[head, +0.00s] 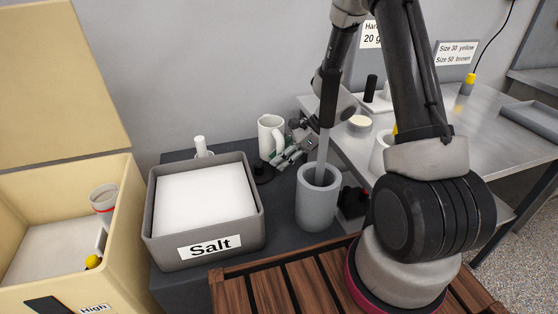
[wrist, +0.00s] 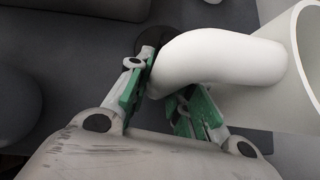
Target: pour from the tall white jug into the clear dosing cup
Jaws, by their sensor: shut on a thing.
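The tall white jug (head: 269,138) stands out near the wall at the back of the dark counter, upright. In the wrist view its curved handle (wrist: 215,60) lies between the green-padded fingers, and part of its body (wrist: 300,60) shows at the right edge. My gripper (head: 287,156) is shut on the jug's handle; it also shows in the wrist view (wrist: 160,95). I cannot tell whether the jug's base touches the counter. I cannot make out the clear dosing cup for certain in either view.
A grey bin labelled Salt (head: 207,258) stands left of a grey cylinder (head: 312,212) with a rod in it. A yellow box (head: 130,240) at left holds a pale cup with a red band (head: 103,197). A steel table (head: 510,155) is at right.

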